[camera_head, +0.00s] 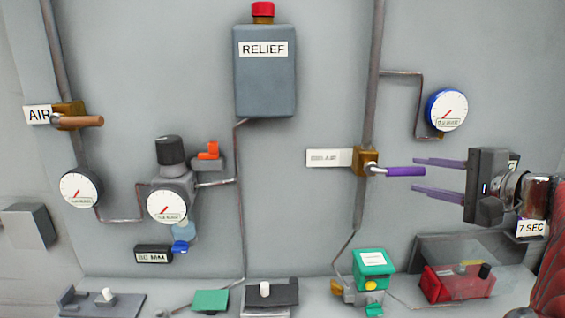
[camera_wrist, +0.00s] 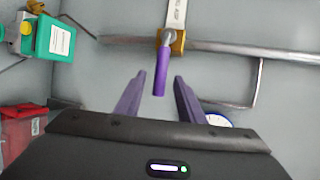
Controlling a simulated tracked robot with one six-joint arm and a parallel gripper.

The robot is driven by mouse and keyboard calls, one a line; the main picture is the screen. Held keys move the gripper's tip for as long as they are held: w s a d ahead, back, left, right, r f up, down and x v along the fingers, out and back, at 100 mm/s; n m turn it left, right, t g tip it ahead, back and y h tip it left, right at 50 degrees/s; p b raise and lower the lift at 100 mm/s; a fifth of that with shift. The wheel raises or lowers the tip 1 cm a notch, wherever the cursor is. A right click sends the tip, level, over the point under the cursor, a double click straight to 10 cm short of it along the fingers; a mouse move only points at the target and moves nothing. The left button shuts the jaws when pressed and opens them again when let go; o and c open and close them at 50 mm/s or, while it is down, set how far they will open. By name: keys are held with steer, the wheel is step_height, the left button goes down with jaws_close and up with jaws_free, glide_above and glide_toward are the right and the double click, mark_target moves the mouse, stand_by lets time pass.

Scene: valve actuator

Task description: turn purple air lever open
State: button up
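The purple lever (camera_head: 405,171) sticks out to the right from a brass valve (camera_head: 366,161) on the vertical pipe in the head view. In the wrist view the purple lever (camera_wrist: 160,76) points down from the brass valve (camera_wrist: 171,41), across the pipe. My gripper (camera_head: 425,176) is to the right of the lever in the head view, with its two purple fingers pointing left. In the wrist view my gripper (camera_wrist: 157,82) is open, and the lever's free end lies between or just ahead of the fingertips. Nothing appears held.
A blue-rimmed gauge (camera_head: 446,109) hangs on a bent pipe above my gripper. A green box (camera_head: 373,264) and a red box (camera_head: 455,283) stand below. A white label (camera_head: 329,158) sits left of the valve. The wall around the lever is mostly clear.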

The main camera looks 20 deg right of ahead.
steer(key=x, duration=0.8)
steer(key=shift+w, duration=0.25)
steer(key=shift+c, duration=0.3)
steer(key=shift+f, duration=0.1)
jaws_close()
